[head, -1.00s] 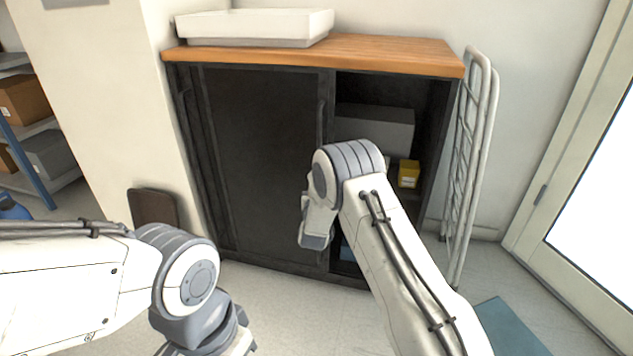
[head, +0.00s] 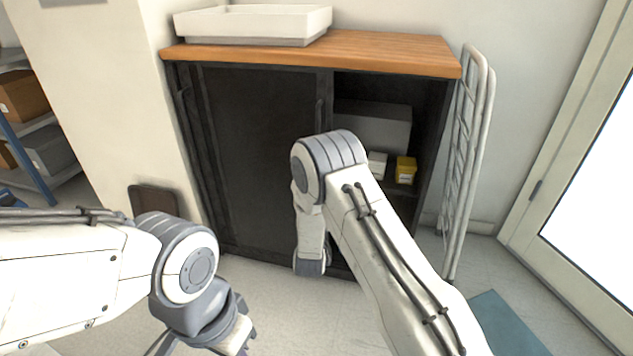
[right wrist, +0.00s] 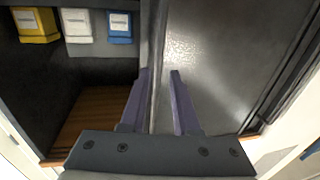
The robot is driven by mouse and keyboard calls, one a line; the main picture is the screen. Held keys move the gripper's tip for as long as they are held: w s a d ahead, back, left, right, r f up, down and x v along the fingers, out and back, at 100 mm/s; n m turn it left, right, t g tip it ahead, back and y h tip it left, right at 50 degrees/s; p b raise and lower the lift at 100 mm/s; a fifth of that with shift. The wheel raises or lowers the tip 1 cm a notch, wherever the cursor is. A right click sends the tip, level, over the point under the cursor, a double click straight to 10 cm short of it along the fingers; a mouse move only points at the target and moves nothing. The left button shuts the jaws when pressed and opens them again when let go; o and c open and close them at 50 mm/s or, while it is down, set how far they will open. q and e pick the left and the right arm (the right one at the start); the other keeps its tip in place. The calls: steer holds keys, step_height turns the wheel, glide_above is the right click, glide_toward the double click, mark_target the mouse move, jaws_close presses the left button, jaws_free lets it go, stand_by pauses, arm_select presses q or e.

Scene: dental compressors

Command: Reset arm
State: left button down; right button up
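My right arm reaches up the middle of the head view, its wrist bent down in front of the cabinet; its gripper is hidden there. In the right wrist view my right gripper (right wrist: 160,72) has its two purple fingers apart, with nothing seen held between them. The edge of a dark door panel (right wrist: 215,65) runs up behind the fingers; I cannot tell whether they touch it. My left arm comes in low at the left. Its gripper is at the bottom edge of the head view, mostly cut off, and its opening is unclear.
A black cabinet (head: 255,160) with a wooden top (head: 385,52) stands ahead, its right side open. A white tray (head: 255,24) is on top. Inside are a yellow box (head: 405,170), a white box (head: 377,164) and a grey box. A white rack (head: 465,160) stands right.

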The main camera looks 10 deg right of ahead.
steer(key=shift+v, duration=1.05)
